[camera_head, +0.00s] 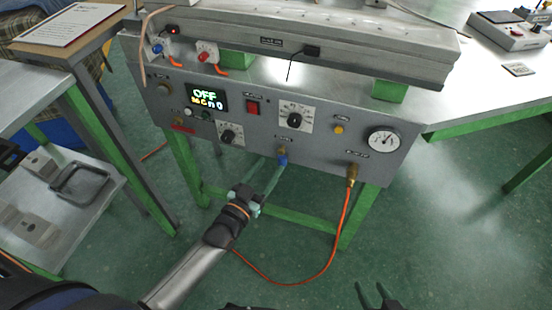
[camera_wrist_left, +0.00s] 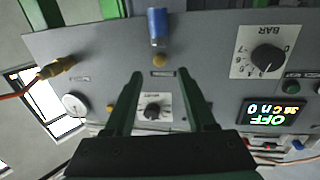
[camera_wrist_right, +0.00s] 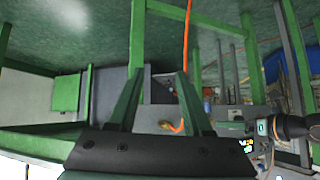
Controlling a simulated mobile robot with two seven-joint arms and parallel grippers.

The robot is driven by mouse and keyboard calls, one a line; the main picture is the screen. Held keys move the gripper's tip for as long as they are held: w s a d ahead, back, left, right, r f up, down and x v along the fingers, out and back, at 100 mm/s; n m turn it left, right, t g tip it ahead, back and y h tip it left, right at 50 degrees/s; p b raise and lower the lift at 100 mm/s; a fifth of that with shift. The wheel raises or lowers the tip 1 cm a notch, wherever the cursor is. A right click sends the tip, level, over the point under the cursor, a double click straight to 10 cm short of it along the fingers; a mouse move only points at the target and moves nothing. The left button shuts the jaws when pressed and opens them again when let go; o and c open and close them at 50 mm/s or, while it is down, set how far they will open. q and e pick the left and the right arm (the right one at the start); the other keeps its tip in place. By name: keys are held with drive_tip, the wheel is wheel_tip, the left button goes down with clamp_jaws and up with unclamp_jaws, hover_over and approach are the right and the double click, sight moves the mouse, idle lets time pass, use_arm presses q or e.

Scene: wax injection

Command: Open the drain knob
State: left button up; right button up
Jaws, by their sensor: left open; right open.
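A small blue knob (camera_head: 282,158) on a brass stem sticks out from the lower middle of the grey panel (camera_head: 330,165). Its label is too small to read, so I cannot confirm it is the drain knob. The blue knob also shows at the top of the left wrist view (camera_wrist_left: 157,24). My left gripper (camera_head: 273,165) is open and empty in front of the panel, its fingers pointing at the knob. In the left wrist view its fingertips (camera_wrist_left: 161,76) are apart and do not enclose the knob. My right gripper (camera_head: 372,289) is open and empty low at the bottom edge, far from the panel.
The panel carries a lit display (camera_head: 206,97), a red switch (camera_head: 253,107), black dials (camera_head: 296,119) and a gauge (camera_head: 384,139). An orange hose (camera_head: 335,250) hangs from a brass fitting (camera_head: 352,172) right of the knob. A metal cart (camera_head: 60,200) stands left. Floor space is free at right.

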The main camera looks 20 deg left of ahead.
sight(280, 153)
use_arm(q)
drive_tip(key=w, duration=0.2)
drive_tip(key=w+d, duration=0.1)
drive_tip(key=w, duration=0.2)
drive_tip(key=shift+b, duration=0.4)
clamp_jaws()
